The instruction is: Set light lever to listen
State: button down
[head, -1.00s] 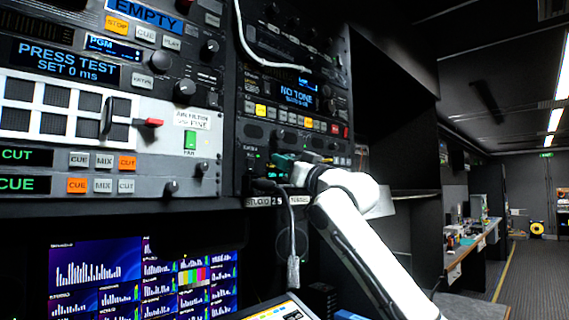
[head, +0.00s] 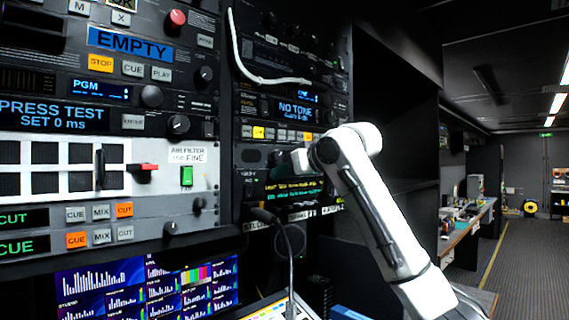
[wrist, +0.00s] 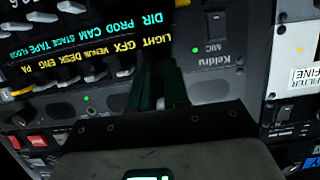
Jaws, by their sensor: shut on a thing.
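The talkback panel (head: 262,187) with its lit name strips is at the centre of the head view, partly behind my gripper. In the wrist view the LIGHT label (wrist: 153,43) ends the yellow name strip. My gripper (wrist: 163,85) has its dark green fingers together at that end of the lower lever row, shut on the light lever. The lever is hidden between the fingers, so its position cannot be read. In the head view my gripper (head: 280,166) is at the panel's face, mostly hidden by my white hand.
Pale neighbouring levers (wrist: 124,72) stand close beside my fingers. A gooseneck microphone (head: 290,250) rises below the panel, and a white cable (head: 262,80) hangs above. Monitors (head: 150,285) are at lower left. An aisle (head: 520,255) is open at right.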

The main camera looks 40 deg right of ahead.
jog(key=shift+w+r+g, duration=0.15)
jog(key=shift+r+g, duration=0.25)
jog(key=shift+g, duration=0.5)
jog(key=c, duration=1.1)
grip_release()
jog(key=b+v, duration=0.3)
jog(key=v, duration=0.7)
jog(key=shift+s+r, duration=0.15)
jog(key=shift+s, duration=0.15)
